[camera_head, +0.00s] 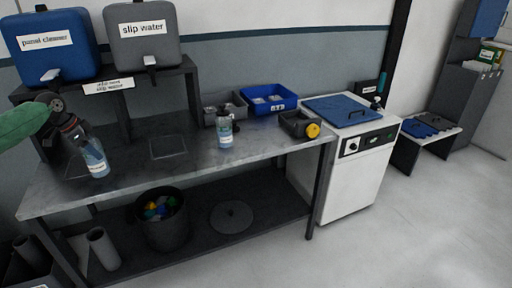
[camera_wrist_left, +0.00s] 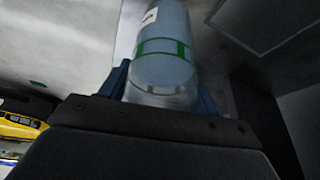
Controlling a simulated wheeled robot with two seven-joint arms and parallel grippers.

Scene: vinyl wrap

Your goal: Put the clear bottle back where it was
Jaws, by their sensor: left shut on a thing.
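My left gripper (camera_head: 84,143) is shut on a clear bottle (camera_head: 96,163) at the left end of the metal workbench (camera_head: 130,190). The bottle has bluish contents and a pale label, and it tilts slightly in the head view. In the left wrist view the bottle (camera_wrist_left: 165,65) sits between the blue fingers of my left gripper (camera_wrist_left: 163,88), with a green-edged label showing. I cannot tell whether its base touches the bench. A second, similar bottle (camera_head: 225,131) stands upright near the bench's middle. My right gripper is not in view.
A blue tank (camera_head: 50,50) and a grey "slip water" tank (camera_head: 143,40) stand on a rack behind. A faint square outline (camera_head: 168,147) marks the bench. Grey and blue bins (camera_head: 268,99) and a yellow-ended roll (camera_head: 312,130) lie right. A bucket (camera_head: 163,225) stands below.

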